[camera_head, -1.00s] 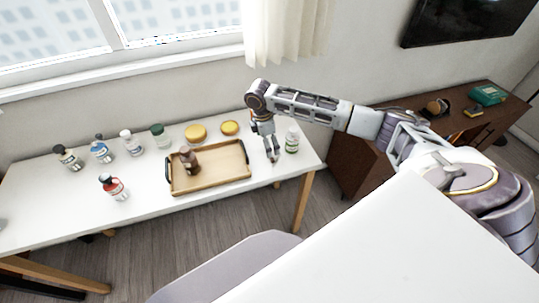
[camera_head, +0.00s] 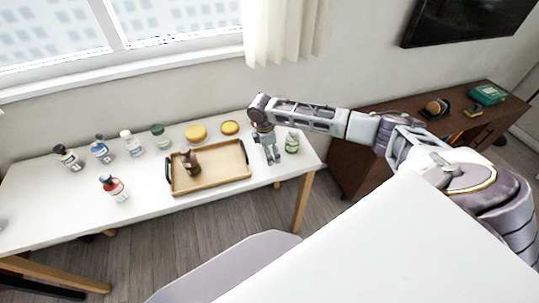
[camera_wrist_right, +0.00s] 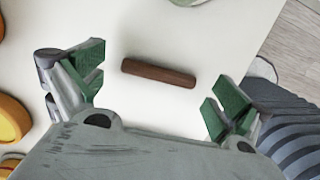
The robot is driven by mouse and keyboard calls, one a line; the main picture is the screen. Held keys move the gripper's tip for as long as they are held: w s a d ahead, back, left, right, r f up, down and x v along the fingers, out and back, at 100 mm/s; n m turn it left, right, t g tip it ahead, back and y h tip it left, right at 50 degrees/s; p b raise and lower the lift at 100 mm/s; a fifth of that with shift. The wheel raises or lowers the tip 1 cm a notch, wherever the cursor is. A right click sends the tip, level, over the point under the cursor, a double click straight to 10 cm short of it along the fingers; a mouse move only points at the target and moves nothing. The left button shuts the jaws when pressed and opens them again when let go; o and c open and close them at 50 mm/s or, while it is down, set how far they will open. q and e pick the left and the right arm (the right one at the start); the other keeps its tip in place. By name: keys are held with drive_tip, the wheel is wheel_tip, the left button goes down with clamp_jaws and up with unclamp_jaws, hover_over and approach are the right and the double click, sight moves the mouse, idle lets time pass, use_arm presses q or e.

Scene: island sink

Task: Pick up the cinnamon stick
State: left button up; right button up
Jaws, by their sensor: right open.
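The cinnamon stick (camera_wrist_right: 158,72) is a short dark brown rod lying on the white table, seen in the right wrist view. It lies between and just beyond the two green-padded fingers of my right gripper (camera_wrist_right: 167,92), touching neither. My right gripper is open and empty. In the head view my right gripper (camera_head: 273,157) points down over the right end of the table, between the tray and a white bottle. I cannot clearly make out the cinnamon stick in the head view. My left gripper is not in view.
A wooden tray (camera_head: 210,181) holding a brown bottle (camera_head: 190,161) is left of my right gripper. A white bottle with a green label (camera_head: 292,141) stands close on its right. Yellow round containers (camera_head: 196,132) and several bottles stand further left. The table (camera_head: 60,214) has bare room at front left.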

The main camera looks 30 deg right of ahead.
idle(0.4)
drive_tip(key=c, duration=0.8)
drive_tip(key=shift+r, duration=5.05)
